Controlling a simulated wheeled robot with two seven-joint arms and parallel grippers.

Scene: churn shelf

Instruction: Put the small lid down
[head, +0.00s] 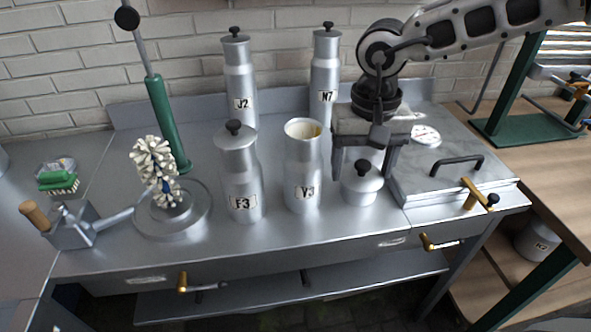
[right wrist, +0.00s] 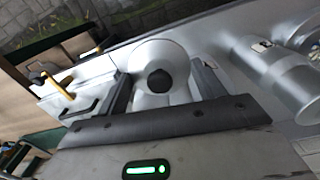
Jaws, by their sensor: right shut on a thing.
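The small lid (head: 362,188) is silver with a black knob and is between the fingers of my right gripper (head: 365,176). In the right wrist view the lid (right wrist: 170,55) sits between the two dark fingers of the gripper (right wrist: 162,69), its knob facing the camera. The gripper is shut on it. The lid is upright, at or just above the steel worktop (head: 270,233); I cannot tell whether it touches. The open can V3 (head: 303,170) stands just left of it, without a lid. My left gripper is not in view.
Lidded cans F3 (head: 240,180), J2 (head: 239,85) and N7 (head: 324,75) stand on the worktop. A flat steel box (head: 450,165) with a black handle is close on the right. A brush stand (head: 172,212) is at left. The worktop's front strip is clear.

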